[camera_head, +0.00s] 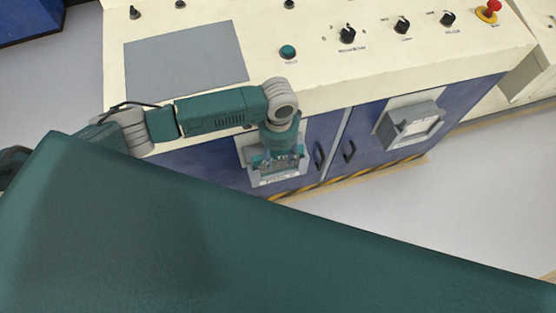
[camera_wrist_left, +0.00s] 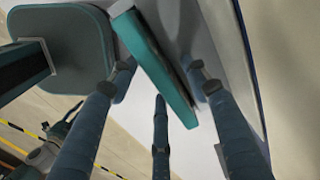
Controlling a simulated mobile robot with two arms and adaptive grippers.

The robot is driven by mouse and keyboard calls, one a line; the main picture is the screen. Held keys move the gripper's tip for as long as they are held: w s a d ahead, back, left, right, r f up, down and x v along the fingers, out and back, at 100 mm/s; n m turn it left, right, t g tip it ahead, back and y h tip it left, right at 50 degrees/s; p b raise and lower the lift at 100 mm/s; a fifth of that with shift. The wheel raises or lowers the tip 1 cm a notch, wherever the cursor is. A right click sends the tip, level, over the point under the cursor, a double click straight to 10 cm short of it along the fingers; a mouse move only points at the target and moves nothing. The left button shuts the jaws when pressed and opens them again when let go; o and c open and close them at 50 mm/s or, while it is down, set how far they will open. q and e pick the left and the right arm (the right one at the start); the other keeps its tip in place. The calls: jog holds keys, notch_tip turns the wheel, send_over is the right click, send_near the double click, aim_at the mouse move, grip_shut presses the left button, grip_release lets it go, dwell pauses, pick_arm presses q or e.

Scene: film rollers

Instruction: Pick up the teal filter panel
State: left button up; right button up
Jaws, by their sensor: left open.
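The teal filter panel (camera_wrist_left: 152,62) is a thin slab with a bright teal edge, tilted in the left wrist view. My left gripper (camera_head: 277,160) is low in front of the blue cabinet, at the grey holder (camera_head: 256,180) on the left door. In the left wrist view its blue-grey fingers (camera_wrist_left: 160,86) are open, spread on different sides of the panel. I cannot tell whether any finger touches it. In the head view the gripper hides the panel, and I cannot pick it out. My right gripper is out of view.
A cream console (camera_head: 330,80) with knobs, a teal button and a red emergency button (camera_head: 488,11) tops the cabinet. A second grey holder (camera_head: 410,125) is on the right door. Black handles (camera_head: 348,151) stick out between them. Open floor (camera_head: 480,190) lies in front.

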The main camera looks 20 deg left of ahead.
pick_arm(q)
grip_shut()
